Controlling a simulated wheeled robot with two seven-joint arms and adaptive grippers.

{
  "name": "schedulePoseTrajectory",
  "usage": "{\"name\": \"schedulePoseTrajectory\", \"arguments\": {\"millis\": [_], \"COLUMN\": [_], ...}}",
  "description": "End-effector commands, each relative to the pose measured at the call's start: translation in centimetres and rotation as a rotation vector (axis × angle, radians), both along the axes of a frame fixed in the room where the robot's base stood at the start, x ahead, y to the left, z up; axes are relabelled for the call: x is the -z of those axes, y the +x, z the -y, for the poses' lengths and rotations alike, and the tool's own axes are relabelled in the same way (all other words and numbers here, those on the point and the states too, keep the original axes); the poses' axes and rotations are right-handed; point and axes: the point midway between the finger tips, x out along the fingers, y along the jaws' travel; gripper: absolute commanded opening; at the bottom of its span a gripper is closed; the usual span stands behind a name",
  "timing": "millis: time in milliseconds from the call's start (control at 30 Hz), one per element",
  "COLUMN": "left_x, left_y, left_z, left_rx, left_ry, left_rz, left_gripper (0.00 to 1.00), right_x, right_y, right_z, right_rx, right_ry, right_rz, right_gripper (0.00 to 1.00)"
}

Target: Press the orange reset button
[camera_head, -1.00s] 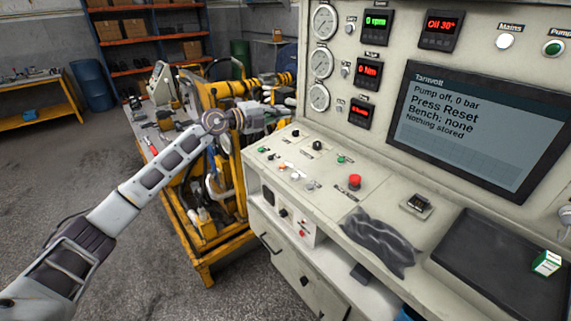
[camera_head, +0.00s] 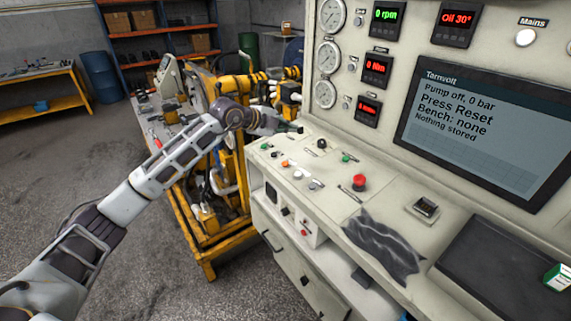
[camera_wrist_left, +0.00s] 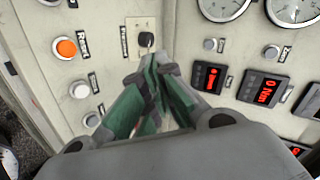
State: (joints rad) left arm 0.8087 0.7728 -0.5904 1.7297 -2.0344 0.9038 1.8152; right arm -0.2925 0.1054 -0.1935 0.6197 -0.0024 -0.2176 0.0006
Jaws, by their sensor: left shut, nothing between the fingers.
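The orange reset button (camera_head: 285,164) sits on the sloped panel of the bench, left of a white button. In the left wrist view the orange button (camera_wrist_left: 66,48) shows at upper left, unpressed by any finger. My left gripper (camera_head: 296,128) is at the panel's far left end, beyond and above the button. My right gripper is not in view.
A red mushroom button (camera_head: 359,181) and a black knob (camera_head: 322,144) stand up from the panel. Gauges (camera_head: 326,56) and displays line the upright face behind. The screen (camera_head: 480,130) reads "Press Reset". A dark cloth (camera_head: 383,243) lies at the front edge.

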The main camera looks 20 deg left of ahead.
Motion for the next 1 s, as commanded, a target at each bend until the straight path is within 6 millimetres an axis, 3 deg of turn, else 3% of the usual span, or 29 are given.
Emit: {"name": "schedulePoseTrajectory", "arguments": {"millis": [500,1000], "left_x": [2.4,2.5], "left_y": [-0.8,-0.9], "left_z": [-1.4,-1.5], "left_rx": [-0.231,-0.315], "left_ry": [-0.190,-0.301], "left_rz": [-0.280,-0.359], "left_gripper": [0.00,0.00], "right_x": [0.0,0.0], "right_y": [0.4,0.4], "right_z": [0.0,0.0], "right_rx": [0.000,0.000], "right_ry": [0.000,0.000], "right_rz": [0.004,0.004], "right_gripper": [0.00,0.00]}}
